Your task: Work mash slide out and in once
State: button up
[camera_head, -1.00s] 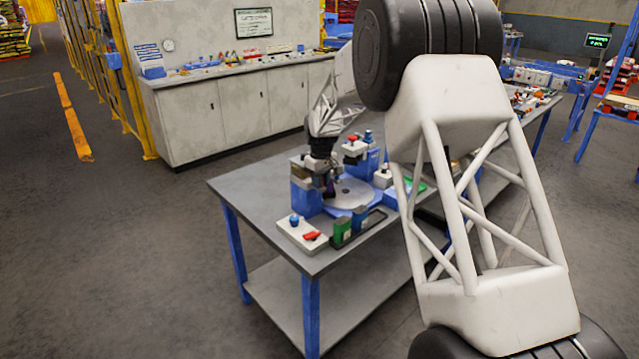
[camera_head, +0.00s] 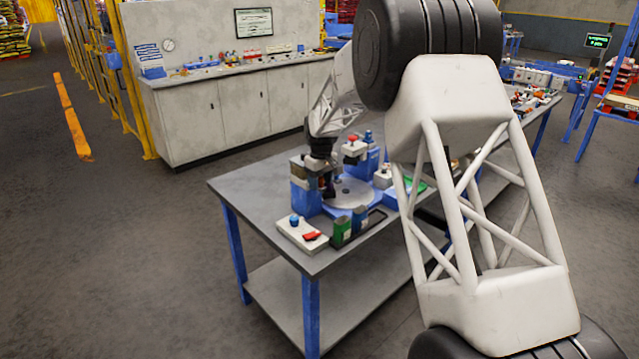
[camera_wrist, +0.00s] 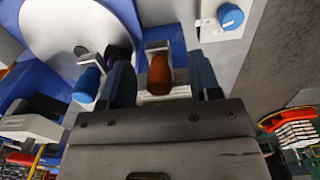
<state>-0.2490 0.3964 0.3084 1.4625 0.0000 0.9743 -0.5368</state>
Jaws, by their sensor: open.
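My gripper (camera_head: 327,188) is over the blue machine (camera_head: 306,199) with a round grey plate (camera_head: 350,192) at the near end of the bench. In the wrist view my gripper (camera_wrist: 163,80) is open. An orange-brown handle (camera_wrist: 159,75) lies between its two dark fingers, with a visible gap on the right; contact on the left is unclear. A blue knob (camera_wrist: 86,85) on a metal bracket stands just outside the left finger. The grey plate also shows in the wrist view (camera_wrist: 50,30). No label shows which handle belongs to the mash slide.
A white box (camera_head: 290,234) with a blue knob and a red switch sits at the bench's near corner. Green and blue small containers (camera_head: 342,232) stand beside it. The bench's left end (camera_head: 245,190) is clear.

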aim_at(321, 177)
jog(key=shift+r, duration=0.45)
jog(key=shift+r, duration=0.35)
jog(key=shift+r, duration=0.7)
jog(key=shift+r, duration=0.65)
jog(key=shift+r, duration=0.25)
jog(key=shift+r, duration=1.6)
jog(key=shift+s, duration=0.1)
